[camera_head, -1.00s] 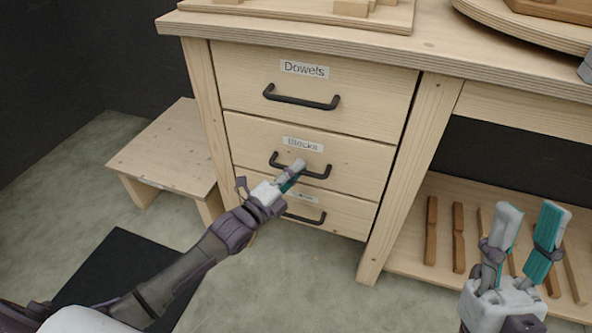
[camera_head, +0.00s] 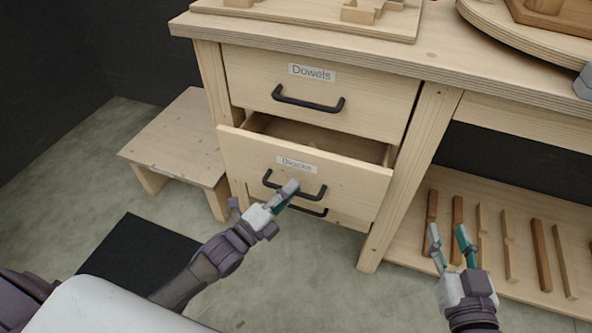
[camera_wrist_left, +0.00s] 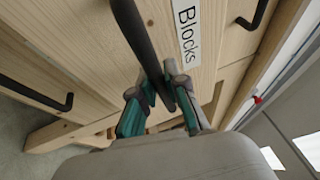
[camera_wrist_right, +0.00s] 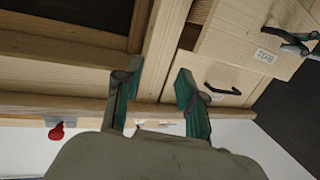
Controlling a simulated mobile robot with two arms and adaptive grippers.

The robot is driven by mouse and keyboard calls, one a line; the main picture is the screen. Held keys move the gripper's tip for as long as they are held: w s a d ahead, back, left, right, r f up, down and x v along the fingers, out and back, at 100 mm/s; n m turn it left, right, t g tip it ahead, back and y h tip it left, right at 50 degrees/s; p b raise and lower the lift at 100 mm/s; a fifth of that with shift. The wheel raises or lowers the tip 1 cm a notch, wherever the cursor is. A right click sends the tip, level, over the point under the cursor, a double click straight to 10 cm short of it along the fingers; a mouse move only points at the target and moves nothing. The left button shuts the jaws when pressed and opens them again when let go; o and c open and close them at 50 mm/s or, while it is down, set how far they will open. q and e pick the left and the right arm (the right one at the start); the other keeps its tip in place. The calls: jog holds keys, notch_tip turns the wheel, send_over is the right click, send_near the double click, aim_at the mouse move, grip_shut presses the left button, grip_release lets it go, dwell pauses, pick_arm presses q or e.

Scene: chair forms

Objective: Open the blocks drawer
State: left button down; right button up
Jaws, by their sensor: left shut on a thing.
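The Blocks drawer (camera_head: 340,179) is the middle one in the wooden bench and stands partly pulled out, with a gap showing its dark inside in the head view. Its label (camera_wrist_left: 187,30) reads Blocks in the left wrist view. My left gripper (camera_head: 284,193) is shut on the drawer's black bar handle (camera_head: 313,193); the handle (camera_wrist_left: 140,38) runs between the fingers in the left wrist view. My right gripper (camera_head: 451,238) is open and empty, in front of the bench's lower shelf.
The Dowels drawer (camera_head: 372,95) above is shut. A lower drawer handle (camera_head: 312,212) is partly hidden below. A low wooden step (camera_head: 178,140) stands left of the bench. Several wooden strips (camera_head: 508,245) lie on the lower shelf.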

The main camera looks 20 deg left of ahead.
pick_arm(q)
jog(key=s+p, duration=0.7)
jog(key=s, duration=1.1)
jog(key=shift+s+a, duration=0.15)
jog(key=shift+a, duration=0.15)
pick_arm(e)
jog(key=s+d+f+g+h, duration=0.1)
jog(key=s+d+f+g, duration=0.2)
jog(key=s+f+g, duration=0.3)
jog(key=s+d+f+g+h, duration=0.2)
jog(key=s+d+f+g, duration=0.1)
jog(key=s+f+g, duration=0.4)
jog(key=shift+s+f+m+h, duration=0.3)
jog(key=shift+s+f, duration=0.1)
jog(key=shift+s, duration=0.6)
pick_arm(q)
jog(key=shift+f, duration=0.1)
jog(key=c, duration=1.2)
grip_release()
